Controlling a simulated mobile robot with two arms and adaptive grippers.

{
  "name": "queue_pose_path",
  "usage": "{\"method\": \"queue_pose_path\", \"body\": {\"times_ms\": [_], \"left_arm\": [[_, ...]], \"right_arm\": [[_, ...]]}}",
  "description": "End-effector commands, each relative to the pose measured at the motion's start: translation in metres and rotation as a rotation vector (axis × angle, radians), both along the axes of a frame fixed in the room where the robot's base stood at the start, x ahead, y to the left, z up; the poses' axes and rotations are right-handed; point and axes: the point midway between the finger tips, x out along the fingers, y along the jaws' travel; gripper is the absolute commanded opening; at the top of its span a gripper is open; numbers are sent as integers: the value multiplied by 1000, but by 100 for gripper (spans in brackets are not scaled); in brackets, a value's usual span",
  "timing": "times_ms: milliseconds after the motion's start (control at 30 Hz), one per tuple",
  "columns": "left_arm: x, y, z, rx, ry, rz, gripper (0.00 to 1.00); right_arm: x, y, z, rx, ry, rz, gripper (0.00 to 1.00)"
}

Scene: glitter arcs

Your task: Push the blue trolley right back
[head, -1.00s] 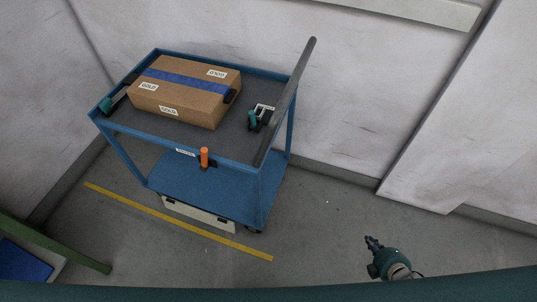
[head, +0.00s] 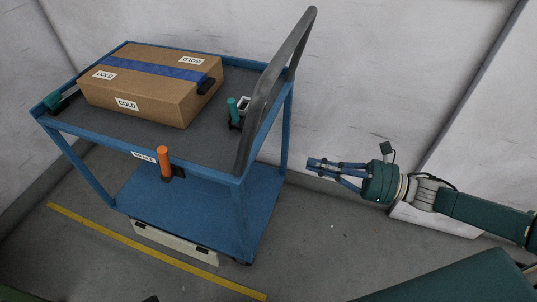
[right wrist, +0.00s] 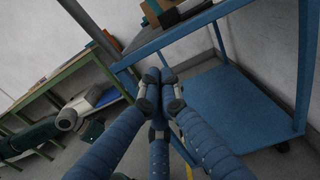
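The blue trolley (head: 200,210) stands near the back wall in the head view, with its grey push handle (head: 266,95) at its right end. An upright orange lever (head: 164,162) is on its front edge, beside a small label too small to read surely. The trolley also shows in the right wrist view (right wrist: 225,105). My right gripper (head: 314,164) is to the right of the trolley, below handle height, empty, with its fingertips together. They appear apart from the trolley; the wrist view shows the fingertips (right wrist: 160,88) in front of its frame. My left gripper is not in view.
A cardboard box (head: 150,85) with blue tape and GOLD labels lies on the top tray. Small teal-and-black items (head: 238,112) are there too. A yellow line (head: 150,252) crosses the floor in front. A green-framed bench (right wrist: 60,80) stands left in the wrist view.

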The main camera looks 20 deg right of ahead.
Motion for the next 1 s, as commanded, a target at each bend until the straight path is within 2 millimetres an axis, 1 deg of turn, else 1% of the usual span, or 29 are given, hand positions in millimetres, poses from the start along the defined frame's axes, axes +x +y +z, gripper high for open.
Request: {"method": "queue_pose_path", "body": {"times_ms": [33, 300, 500, 600, 700, 1000], "left_arm": [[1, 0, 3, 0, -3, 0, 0], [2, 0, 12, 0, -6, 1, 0], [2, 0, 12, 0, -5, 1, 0], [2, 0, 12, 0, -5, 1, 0], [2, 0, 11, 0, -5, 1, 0], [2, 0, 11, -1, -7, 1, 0]], "right_arm": [[6, 9, 2, 4, -6, 2, 0], [40, 57, 3, 4, -4, -1, 0], [58, 85, 2, 2, -2, -1, 0], [64, 93, 1, 3, 1, -2, 0], [67, 98, 1, 2, 1, -3, 0], [68, 100, 0, 1, 3, -3, 0]]}}
